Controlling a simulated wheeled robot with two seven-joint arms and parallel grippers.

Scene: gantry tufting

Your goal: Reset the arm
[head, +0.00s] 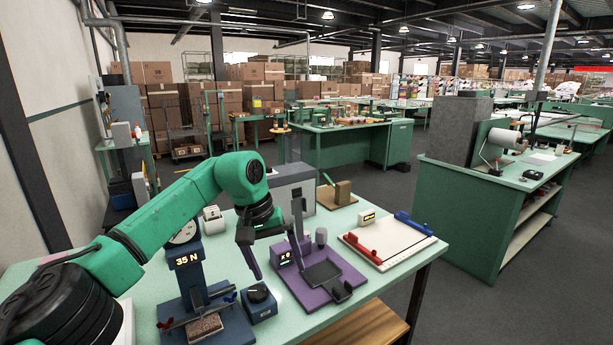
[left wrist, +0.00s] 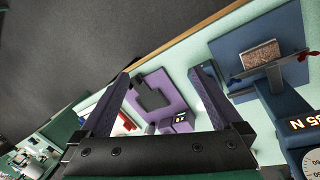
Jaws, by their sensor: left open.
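My left arm (head: 175,205) reaches in from the left over the bench. My left gripper (head: 253,263) points down between the blue gauge stand (head: 200,305) and the purple fixture (head: 318,268). In the left wrist view the two jaws (left wrist: 160,73) are wide apart with nothing between them. The purple fixture (left wrist: 178,92) appears beyond them. It has an upright grey lever (head: 298,213), a dark plate (head: 322,273) and a small display. The blue stand (left wrist: 268,92) reads 35 N and holds a brown bristly block (head: 204,325). My right gripper is not in view.
A small dark box with a knob (head: 259,302) stands below the gripper. A white board with red and blue bars (head: 388,240) lies to the right. The bench's right edge is close.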

